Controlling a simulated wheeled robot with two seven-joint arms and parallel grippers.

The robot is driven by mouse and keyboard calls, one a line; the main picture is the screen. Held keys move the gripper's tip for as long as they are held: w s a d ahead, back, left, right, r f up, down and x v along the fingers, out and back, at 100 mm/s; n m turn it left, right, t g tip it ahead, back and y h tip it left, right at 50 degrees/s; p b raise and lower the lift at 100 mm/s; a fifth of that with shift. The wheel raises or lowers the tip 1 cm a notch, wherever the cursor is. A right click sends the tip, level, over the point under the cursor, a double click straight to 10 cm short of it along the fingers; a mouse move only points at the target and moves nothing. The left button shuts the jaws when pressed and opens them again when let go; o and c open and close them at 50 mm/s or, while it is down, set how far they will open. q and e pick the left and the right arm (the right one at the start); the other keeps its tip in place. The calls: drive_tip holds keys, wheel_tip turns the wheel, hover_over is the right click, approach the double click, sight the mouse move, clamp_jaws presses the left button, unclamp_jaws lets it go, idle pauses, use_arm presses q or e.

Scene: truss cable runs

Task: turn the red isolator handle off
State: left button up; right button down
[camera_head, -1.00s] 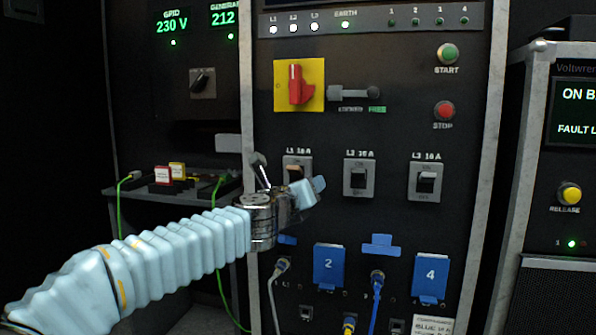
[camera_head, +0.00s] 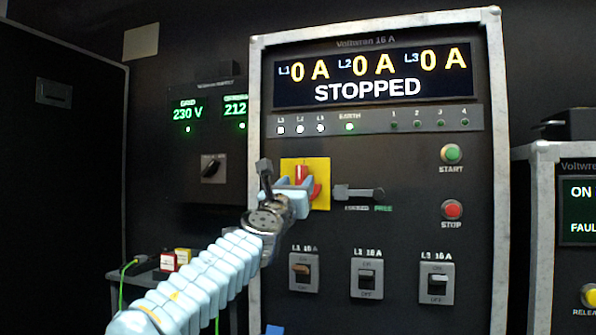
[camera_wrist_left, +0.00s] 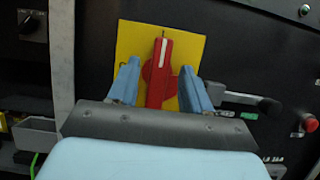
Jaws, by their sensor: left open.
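The red isolator handle (camera_head: 303,177) sits upright on its yellow plate (camera_head: 320,168) on the front of the dark panel. In the left wrist view the red handle (camera_wrist_left: 157,72) shows a white line along its upper end. My left gripper (camera_head: 296,185) is in front of the yellow plate and partly hides the handle. In the left wrist view its two blue fingers (camera_wrist_left: 160,84) are open, one on each side of the handle, with gaps showing on both sides. Whether the fingertips reach around the handle in depth is hard to tell. My right gripper is not in view.
A grey lever (camera_head: 358,193) sticks out just right of the yellow plate. Green start (camera_head: 451,154) and red stop (camera_head: 452,210) buttons are farther right. Three breakers, including the middle one (camera_head: 367,279), lie below. The display (camera_head: 375,77) reads STOPPED with 0 A on L1, L2 and L3.

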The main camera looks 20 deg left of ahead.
use_arm(q)
drive_tip(key=shift+w+r, duration=0.25)
drive_tip(key=shift+w, duration=0.45)
clamp_jaws()
